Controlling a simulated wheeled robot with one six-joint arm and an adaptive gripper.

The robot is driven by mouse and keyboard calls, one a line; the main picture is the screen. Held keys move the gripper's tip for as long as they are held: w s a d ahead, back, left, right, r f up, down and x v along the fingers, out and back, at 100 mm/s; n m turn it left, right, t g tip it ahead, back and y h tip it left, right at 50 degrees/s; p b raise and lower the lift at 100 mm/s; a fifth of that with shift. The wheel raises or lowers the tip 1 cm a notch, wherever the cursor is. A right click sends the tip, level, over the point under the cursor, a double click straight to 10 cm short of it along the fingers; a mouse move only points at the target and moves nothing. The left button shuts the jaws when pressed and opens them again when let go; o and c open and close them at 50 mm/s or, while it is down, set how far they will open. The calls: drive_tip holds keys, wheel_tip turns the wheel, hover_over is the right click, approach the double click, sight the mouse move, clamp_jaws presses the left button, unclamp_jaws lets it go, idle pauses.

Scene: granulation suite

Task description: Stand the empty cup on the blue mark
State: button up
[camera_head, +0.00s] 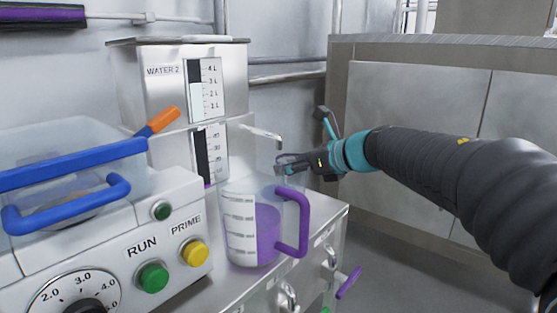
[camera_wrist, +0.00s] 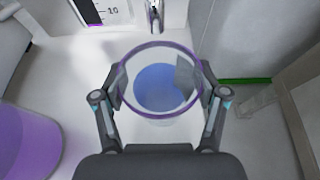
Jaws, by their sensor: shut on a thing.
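My gripper (camera_wrist: 160,88) is shut on a clear cup (camera_wrist: 160,114) with a purple rim, one finger on each side. In the wrist view I look down into the cup and see no liquid in it. A round blue mark (camera_wrist: 157,90) shows through its clear bottom, so the cup is over or on the mark. I cannot tell whether its base touches the surface. In the head view my gripper (camera_head: 287,163) is behind the jug, which hides most of the cup and the mark.
A clear jug (camera_head: 240,222) of purple liquid with a purple handle stands at the bench front; its liquid also shows in the wrist view (camera_wrist: 25,145). A steel WATER 2 tank (camera_head: 160,95) and spout (camera_head: 262,134) are behind. A control panel with RUN (camera_head: 152,277) is left.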

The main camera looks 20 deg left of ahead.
sight(280, 160)
drive_tip(key=a, duration=0.2)
drive_tip(key=w+a+p, duration=0.1)
drive_tip(key=a, duration=0.1)
drive_tip(key=shift+w+f, duration=0.25)
drive_tip(key=shift+f, duration=0.05)
drive_tip(key=shift+d, duration=0.25)
drive_tip(key=shift+a, duration=0.15)
drive_tip(key=shift+s+f+b, duration=0.1)
drive_tip(key=shift+f+b, duration=0.2)
drive_tip(key=o, duration=1.1)
drive_tip(key=shift+r, duration=0.1)
drive_tip(key=shift+o, duration=0.2)
drive_tip(key=shift+r, duration=0.1)
